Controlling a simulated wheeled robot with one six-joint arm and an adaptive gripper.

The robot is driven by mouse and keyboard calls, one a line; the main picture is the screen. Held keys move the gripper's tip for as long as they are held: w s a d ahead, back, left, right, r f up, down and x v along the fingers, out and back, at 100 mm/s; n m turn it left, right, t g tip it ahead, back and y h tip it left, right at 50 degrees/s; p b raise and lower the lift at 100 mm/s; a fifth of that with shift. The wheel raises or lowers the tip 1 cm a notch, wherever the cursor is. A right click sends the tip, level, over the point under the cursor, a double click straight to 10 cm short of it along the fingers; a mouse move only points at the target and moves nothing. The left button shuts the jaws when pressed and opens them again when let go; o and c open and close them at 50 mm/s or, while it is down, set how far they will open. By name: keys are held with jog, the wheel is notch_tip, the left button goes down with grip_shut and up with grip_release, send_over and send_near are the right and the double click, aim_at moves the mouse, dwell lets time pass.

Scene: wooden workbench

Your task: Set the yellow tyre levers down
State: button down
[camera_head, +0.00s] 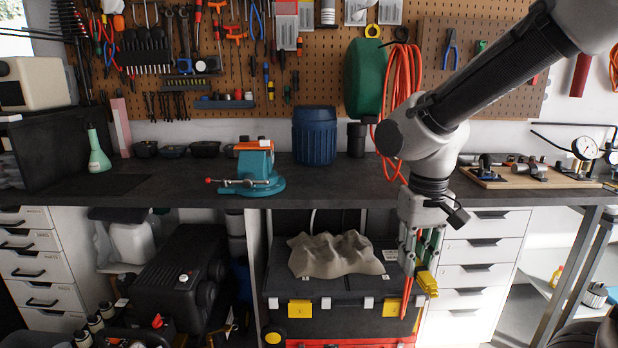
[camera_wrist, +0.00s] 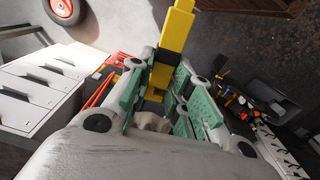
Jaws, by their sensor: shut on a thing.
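My gripper (camera_head: 419,262) hangs pointing down in front of the workbench (camera_head: 330,186), below the level of its top. It is shut on the yellow tyre levers (camera_head: 427,284), which stick out at its fingertips in the head view. In the wrist view the yellow levers (camera_wrist: 177,28) stand up between the green-padded fingers of my gripper (camera_wrist: 165,72) and run out of the top of the picture. Part of them is hidden between the fingers. I cannot tell how many levers there are.
A teal vise (camera_head: 256,172) and a blue barrel (camera_head: 314,136) stand on the bench. A wooden board with metal parts (camera_head: 528,176) lies at the right. A black toolbox (camera_head: 330,288) with a brown cloth (camera_head: 335,254) stands under the bench. The bench top left of the vise has free room.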

jog(key=w+d+f, duration=0.1)
jog(key=w+f, duration=0.1)
jog(key=w, duration=0.9)
jog(key=w+f, duration=0.2)
jog(key=w, duration=0.8)
jog(key=w+d+f+m, duration=0.1)
jog(key=w+d+f, duration=0.2)
jog(key=d+f, duration=0.45)
jog(key=s+d+f, duration=0.1)
jog(key=s+f, duration=0.4)
jog(key=f, duration=0.2)
jog(key=shift+f+m, duration=0.3)
jog(key=shift+f, duration=0.1)
